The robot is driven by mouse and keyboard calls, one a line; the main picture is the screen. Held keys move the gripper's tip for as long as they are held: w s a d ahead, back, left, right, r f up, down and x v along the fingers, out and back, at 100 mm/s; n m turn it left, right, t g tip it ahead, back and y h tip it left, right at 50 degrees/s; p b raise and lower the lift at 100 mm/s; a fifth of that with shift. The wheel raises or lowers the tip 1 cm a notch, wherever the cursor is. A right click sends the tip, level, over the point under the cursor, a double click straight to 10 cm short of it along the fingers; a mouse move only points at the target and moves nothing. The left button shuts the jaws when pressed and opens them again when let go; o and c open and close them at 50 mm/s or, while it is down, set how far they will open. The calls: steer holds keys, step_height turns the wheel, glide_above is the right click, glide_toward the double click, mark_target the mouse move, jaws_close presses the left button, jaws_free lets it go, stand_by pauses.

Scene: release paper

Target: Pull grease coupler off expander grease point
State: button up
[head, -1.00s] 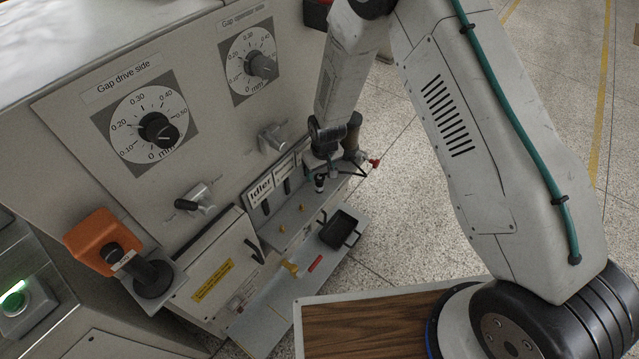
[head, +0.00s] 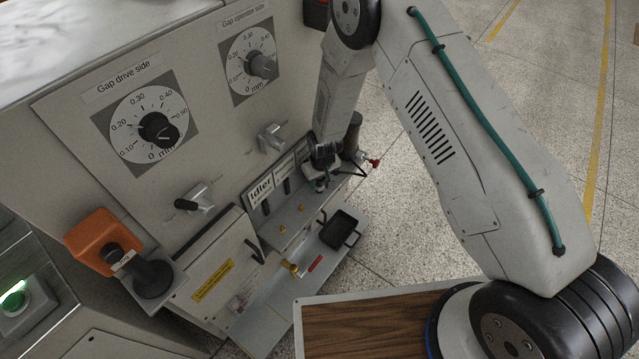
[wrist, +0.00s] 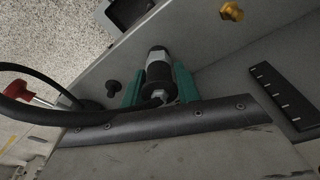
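The grease coupler (wrist: 158,68), a black cylinder with a silver end, shows in the wrist view with a black hose (wrist: 38,80) running to it from the left. My gripper (wrist: 160,84) has its green fingers on either side of the coupler. I cannot tell whether they press on it or leave a small gap. The expander grease point under the coupler is hidden.
Brass grease points (head: 283,230) stand on the ledge; one shows in the wrist view (wrist: 232,12). A black tray (head: 341,229) sits on the lower shelf. A red valve handle (head: 374,163) is right of my gripper. The upright panel (head: 225,150) is close on the left.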

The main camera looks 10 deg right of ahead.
steer(key=c, duration=0.3)
steer(key=shift+r, duration=2.4)
steer(key=shift+c, duration=0.2)
